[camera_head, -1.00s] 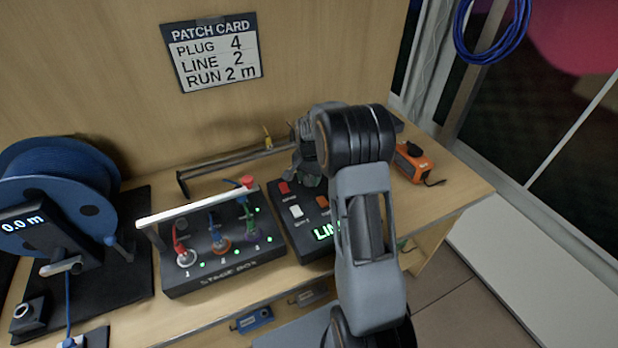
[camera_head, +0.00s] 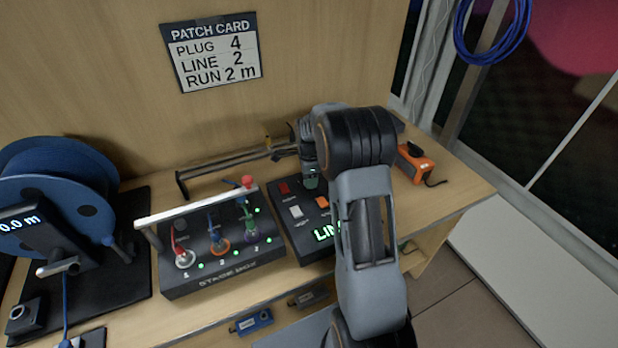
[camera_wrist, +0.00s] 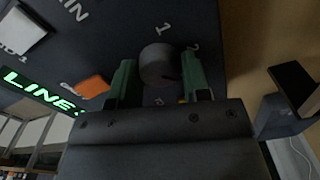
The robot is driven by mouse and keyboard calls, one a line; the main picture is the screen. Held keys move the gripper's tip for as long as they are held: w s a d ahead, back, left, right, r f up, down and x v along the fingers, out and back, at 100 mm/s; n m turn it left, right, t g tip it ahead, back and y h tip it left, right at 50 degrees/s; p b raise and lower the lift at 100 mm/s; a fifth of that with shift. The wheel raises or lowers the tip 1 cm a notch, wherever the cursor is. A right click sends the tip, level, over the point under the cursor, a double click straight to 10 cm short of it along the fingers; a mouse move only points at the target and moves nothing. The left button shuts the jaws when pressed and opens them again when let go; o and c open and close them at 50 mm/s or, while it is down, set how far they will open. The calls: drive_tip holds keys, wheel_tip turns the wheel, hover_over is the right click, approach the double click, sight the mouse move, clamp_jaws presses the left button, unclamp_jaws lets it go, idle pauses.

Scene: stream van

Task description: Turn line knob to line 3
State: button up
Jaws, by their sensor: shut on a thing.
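The line knob (camera_wrist: 158,65) is a round dark knob on the black control box (camera_head: 288,232). In the wrist view it sits between the two green fingers of my gripper (camera_wrist: 159,80), which is shut on it. Digits 1 and 2 are printed around the knob; other markings are partly hidden. The green display (camera_wrist: 42,91) reads "LINE", with its number cut off by my gripper; it also shows partly in the head view (camera_head: 327,232). In the head view my gripper (camera_head: 311,185) points down at the box, and the knob is hidden.
The box has red (camera_head: 284,188), white (camera_head: 296,212) and orange (camera_head: 322,202) buttons. The stage box (camera_head: 215,283) with plugs and the blue cable reel (camera_head: 60,170) stand left. An orange device (camera_head: 415,165) lies right. The patch card (camera_head: 214,52) reads plug 4, line 2, run 2 m.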

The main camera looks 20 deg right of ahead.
drive_tip(key=shift+m, duration=1.4)
drive_tip(key=o, duration=0.9)
wheel_tip(320, 180, up, 14)
